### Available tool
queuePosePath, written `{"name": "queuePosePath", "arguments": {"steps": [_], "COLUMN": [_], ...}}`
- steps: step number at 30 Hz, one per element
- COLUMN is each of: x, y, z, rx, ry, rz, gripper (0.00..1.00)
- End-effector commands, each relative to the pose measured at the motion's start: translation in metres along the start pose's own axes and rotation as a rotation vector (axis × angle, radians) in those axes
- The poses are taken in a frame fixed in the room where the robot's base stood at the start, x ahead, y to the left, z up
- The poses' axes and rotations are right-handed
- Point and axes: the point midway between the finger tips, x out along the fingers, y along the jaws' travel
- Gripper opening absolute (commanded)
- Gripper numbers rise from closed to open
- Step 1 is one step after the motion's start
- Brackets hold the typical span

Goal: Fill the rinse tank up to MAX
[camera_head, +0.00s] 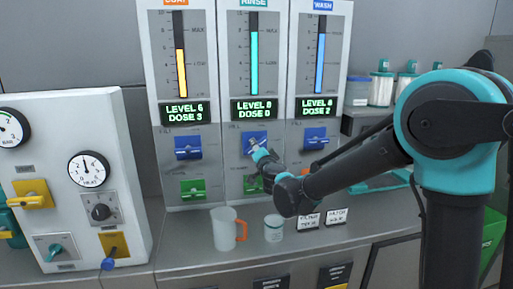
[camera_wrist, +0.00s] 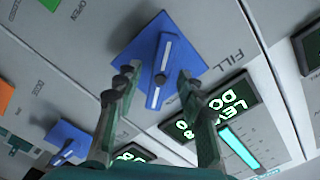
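The rinse panel (camera_head: 236,125) stands in the middle, between two similar panels. Its gauge (camera_head: 254,62) shows a teal column with its top at about the MAX mark. Its green display (camera_head: 254,110) seems to read LEVEL 8; the dose figure is unclear. Below it is the blue FILL valve (camera_head: 250,140), partly hidden by my gripper (camera_head: 259,155). In the wrist view, the blue valve handle (camera_wrist: 163,60) stands between and slightly beyond my fingertips (camera_wrist: 156,82). The fingers are apart, with a gap on each side of the handle.
The rinse panel's green valve (camera_head: 253,184) sits below the blue one. A measuring jug (camera_head: 224,230) and a small cup (camera_head: 273,229) stand on the counter (camera_head: 185,255) below. A gauge box (camera_head: 75,130) stands at left. The WASH blue valve (camera_head: 315,137) is close to my arm.

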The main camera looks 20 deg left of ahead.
Motion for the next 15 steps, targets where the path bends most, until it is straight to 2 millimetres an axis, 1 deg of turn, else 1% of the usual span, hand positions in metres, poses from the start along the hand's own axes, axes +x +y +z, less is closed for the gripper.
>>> {"name": "queuePosePath", "arguments": {"steps": [1, 3, 6, 15], "x": [0.006, 0.013, 0.018, 0.021], "y": [0.0, 0.0, 0.0, 0.0], "z": [0.0, 0.0, 0.0, 0.0], "rx": [0.0, 0.0, 0.0, 0.0], "ry": [0.0, 0.0, -0.001, -0.001], "rz": [0.0, 0.0, 0.0, -0.001], "gripper": [0.4, 0.4, 0.4, 0.4]}}
